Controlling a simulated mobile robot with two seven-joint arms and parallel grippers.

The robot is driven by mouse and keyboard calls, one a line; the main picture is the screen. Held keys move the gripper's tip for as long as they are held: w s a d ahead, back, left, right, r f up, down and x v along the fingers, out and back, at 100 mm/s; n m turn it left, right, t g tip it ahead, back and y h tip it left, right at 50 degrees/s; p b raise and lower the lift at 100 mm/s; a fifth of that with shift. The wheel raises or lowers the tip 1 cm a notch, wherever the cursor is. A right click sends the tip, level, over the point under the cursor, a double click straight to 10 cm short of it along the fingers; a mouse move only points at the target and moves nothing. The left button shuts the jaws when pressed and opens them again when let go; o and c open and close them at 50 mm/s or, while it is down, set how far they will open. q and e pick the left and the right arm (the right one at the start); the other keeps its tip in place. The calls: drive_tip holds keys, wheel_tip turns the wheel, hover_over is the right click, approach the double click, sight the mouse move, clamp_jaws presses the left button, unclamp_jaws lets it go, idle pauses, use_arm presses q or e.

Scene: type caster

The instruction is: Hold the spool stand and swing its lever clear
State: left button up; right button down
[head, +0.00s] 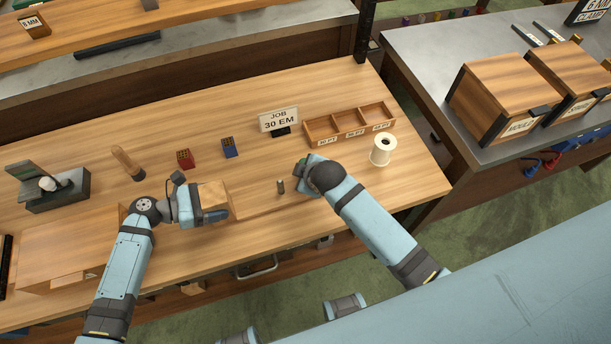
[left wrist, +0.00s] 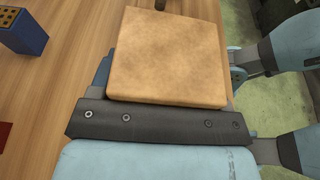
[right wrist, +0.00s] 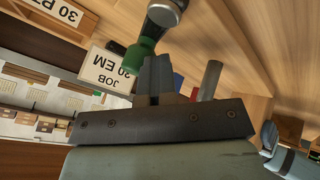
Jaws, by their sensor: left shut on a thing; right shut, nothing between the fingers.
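My left gripper (head: 210,204) is shut on a tan wooden block (head: 214,193), which looks like part of the spool stand. The block's flat face (left wrist: 168,55) fills the middle of the left wrist view and hides most of the fingers. My right gripper (right wrist: 158,78) is shut and empty. A green knob (right wrist: 143,50) on a dark stem, probably the lever's, is close by its fingertips; I cannot tell whether they touch. In the head view the right wrist mostly hides this spot. A short grey post (head: 280,187) stands between the grippers.
A white spool (head: 383,149) stands right of my right gripper. Behind are a three-part wooden tray (head: 348,127), a job sign (head: 279,121), a blue block (head: 229,148) and a red block (head: 185,158). The bench's front edge is close to both arms.

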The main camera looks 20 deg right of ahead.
drive_tip(key=shift+w+d+m+h, duration=0.15)
drive_tip(key=shift+m+h, duration=0.2)
drive_tip(key=shift+m, duration=0.2)
drive_tip(key=shift+w+d+m+h, duration=0.15)
drive_tip(key=shift+m+h, duration=0.2)
drive_tip(key=shift+m, duration=0.2)
drive_tip(key=shift+w+d+m, duration=0.15)
drive_tip(key=shift+m, duration=0.15)
drive_tip(key=shift+r, duration=0.1)
drive_tip(key=v, duration=0.7)
idle(0.4)
use_arm(q)
drive_tip(key=o, duration=1)
drive_tip(key=shift+a, duration=0.1)
